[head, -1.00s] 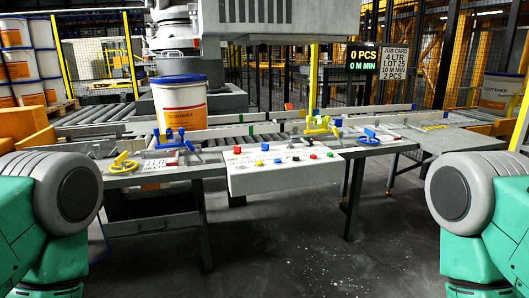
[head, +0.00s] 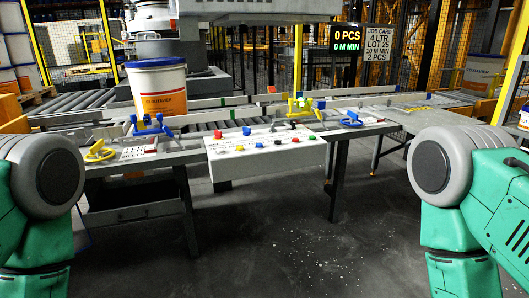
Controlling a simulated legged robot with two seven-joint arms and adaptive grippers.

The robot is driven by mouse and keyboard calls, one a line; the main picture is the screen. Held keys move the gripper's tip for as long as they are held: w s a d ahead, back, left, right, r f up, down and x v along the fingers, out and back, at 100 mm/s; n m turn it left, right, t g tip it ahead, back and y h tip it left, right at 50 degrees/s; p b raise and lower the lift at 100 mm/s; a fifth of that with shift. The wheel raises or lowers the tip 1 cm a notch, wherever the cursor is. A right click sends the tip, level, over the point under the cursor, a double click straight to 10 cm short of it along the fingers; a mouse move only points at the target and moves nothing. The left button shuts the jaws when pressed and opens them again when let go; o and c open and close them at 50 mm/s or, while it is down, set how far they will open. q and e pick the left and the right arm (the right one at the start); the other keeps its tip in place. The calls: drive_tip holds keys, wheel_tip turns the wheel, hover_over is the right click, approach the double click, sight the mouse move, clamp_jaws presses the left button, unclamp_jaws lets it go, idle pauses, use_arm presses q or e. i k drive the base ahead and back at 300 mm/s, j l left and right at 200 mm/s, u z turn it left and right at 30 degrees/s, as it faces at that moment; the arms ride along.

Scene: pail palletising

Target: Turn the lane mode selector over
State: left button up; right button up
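The white control panel (head: 262,163) hangs at the front of the line in the middle of the head view. It carries several small coloured buttons and knobs, among them a red one (head: 218,134) and a blue one (head: 247,130). I cannot tell for sure which of these is the lane mode selector, or how it is set. Only green and grey links of my two arms show, at the left and right edges. Neither of my grippers is in view.
A white and orange pail with a blue lid (head: 160,84) stands on the conveyor at the left. Blue (head: 149,125) and yellow (head: 302,108) clamp fixtures and a yellow handwheel (head: 98,151) sit on the benches. A lit sign (head: 350,40) hangs behind.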

sight(246, 130)
drive_tip(key=i+l, duration=0.3)
drive_tip(key=i, duration=0.2)
drive_tip(key=i+l, duration=0.3)
drive_tip(key=i, duration=0.2)
drive_tip(key=i+l, duration=0.3)
drive_tip(key=i, duration=0.2)
